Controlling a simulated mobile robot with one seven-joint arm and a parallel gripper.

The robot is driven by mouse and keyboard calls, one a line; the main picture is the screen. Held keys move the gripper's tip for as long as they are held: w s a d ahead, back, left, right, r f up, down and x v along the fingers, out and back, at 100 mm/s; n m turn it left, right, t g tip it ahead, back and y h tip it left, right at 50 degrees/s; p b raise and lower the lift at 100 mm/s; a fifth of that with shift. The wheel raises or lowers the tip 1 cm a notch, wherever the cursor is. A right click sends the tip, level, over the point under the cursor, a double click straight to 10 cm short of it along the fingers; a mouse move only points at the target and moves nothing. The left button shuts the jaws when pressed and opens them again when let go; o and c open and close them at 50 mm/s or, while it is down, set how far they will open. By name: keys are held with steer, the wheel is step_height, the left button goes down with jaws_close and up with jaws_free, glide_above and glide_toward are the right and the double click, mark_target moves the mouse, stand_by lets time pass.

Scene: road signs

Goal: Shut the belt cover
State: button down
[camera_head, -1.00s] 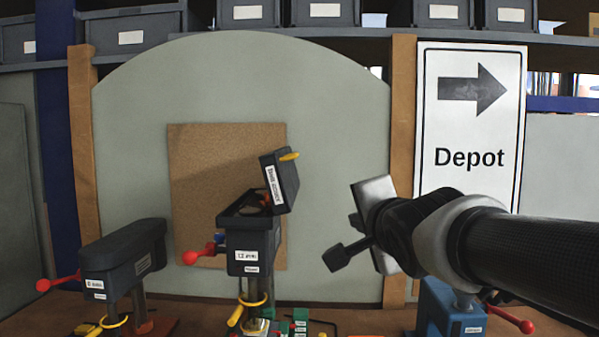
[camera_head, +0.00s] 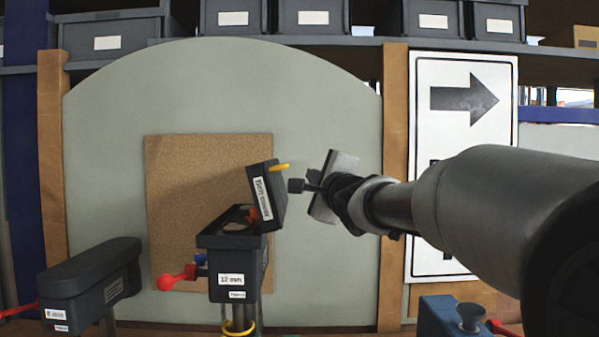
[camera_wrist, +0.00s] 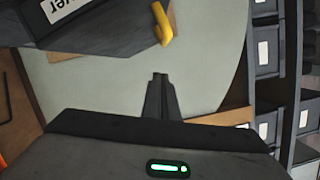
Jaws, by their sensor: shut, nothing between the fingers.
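The belt cover (camera_head: 276,206) is a dark grey box lid with a white label and a yellow tab (camera_head: 280,167). It stands raised and tilted at the right edge of the open housing (camera_head: 232,255) of the middle drill press, labelled 12 mm. My gripper (camera_head: 292,185) is shut and empty, just right of the cover's upper part and below the tab; I cannot tell whether it touches. In the wrist view, the cover (camera_wrist: 115,32) fills the upper left, with its yellow tab (camera_wrist: 162,24) above my closed fingers (camera_wrist: 158,76) and a visible gap between.
A second drill press (camera_head: 92,280) with its cover down stands at the left. A red-knobbed lever (camera_head: 178,277) sticks out left of the middle press. A blue machine (camera_head: 450,317) is at the lower right. A cork board (camera_head: 180,180) and pale panel are behind.

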mark_target(271, 163)
steer(key=shift+s+a+r+b, duration=0.1)
steer(key=shift+a+r+b, duration=0.15)
steer(key=shift+a, duration=0.4)
steer(key=shift+s+a+r+b, duration=0.1)
steer(key=shift+a+r+b, duration=0.15)
steer(key=shift+a, duration=0.35)
steer(key=shift+a+r+b, duration=0.15)
steer(key=shift+a+b, duration=0.1)
steer(key=shift+a, duration=0.4)
steer(key=shift+a+r+n+g+b, duration=0.15)
steer(key=shift+a+r+n+b, duration=0.1)
steer(key=shift+a+n+b, duration=0.5)
steer(key=shift+a+r+n+g+b, duration=0.2)
steer(key=shift+a+n+b, duration=0.35)
steer(key=shift+a, duration=0.35)
steer(key=shift+a+r+n+g+b, duration=0.15)
steer(key=shift+a+r+n+b, duration=0.1)
steer(key=shift+a+n+b, duration=0.45)
steer(key=a+f+n+g+h+b, duration=0.1)
steer(key=a+f+n, duration=0.1)
steer(key=a+n, duration=0.3)
steer(key=a+f+n+g+h+b, duration=0.1)
steer(key=a+f+n, duration=0.1)
steer(key=a+n, duration=0.3)
steer(key=shift+a+f, duration=0.35)
steer(key=shift+a, duration=1.35)
steer(key=shift+f, duration=0.1)
